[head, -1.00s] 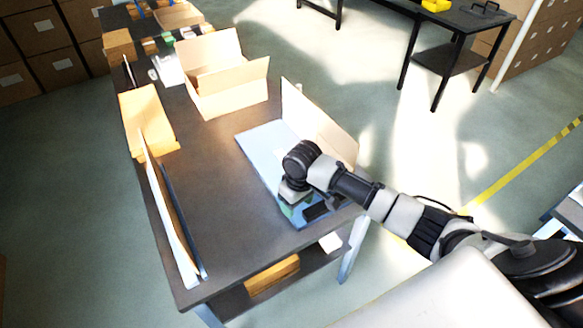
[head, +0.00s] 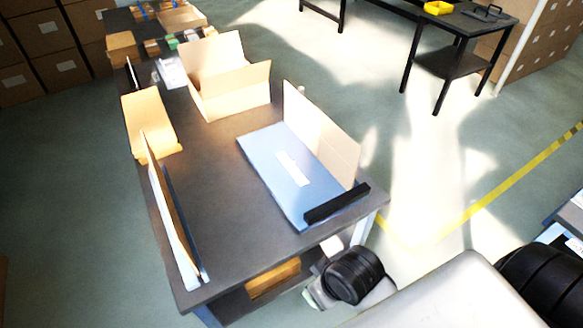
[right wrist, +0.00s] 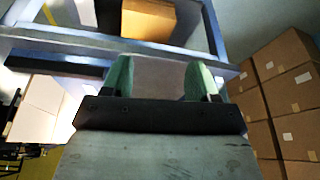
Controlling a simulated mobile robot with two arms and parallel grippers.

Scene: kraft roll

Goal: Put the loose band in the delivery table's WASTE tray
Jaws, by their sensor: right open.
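I cannot make out a loose band in either view, nor read a WASTE mark on any tray. A small yellow tray (head: 437,8) stands on a black table (head: 480,22) at the back right of the head view; I cannot tell if this is the delivery table. My right gripper, with green fingertips (right wrist: 160,82), is open, with nothing visible between its fingers. It is outside the near right corner of the grey work table (head: 215,210), low beside its lower shelf. My wrist mostly hides it in the head view. My left gripper is out of view.
A blue panel with a white label (head: 292,168) lies on the work table, with a black bar (head: 337,203) across its near end. A box (head: 273,278) sits on the lower shelf. Stacked cartons (right wrist: 292,95) show in the wrist view.

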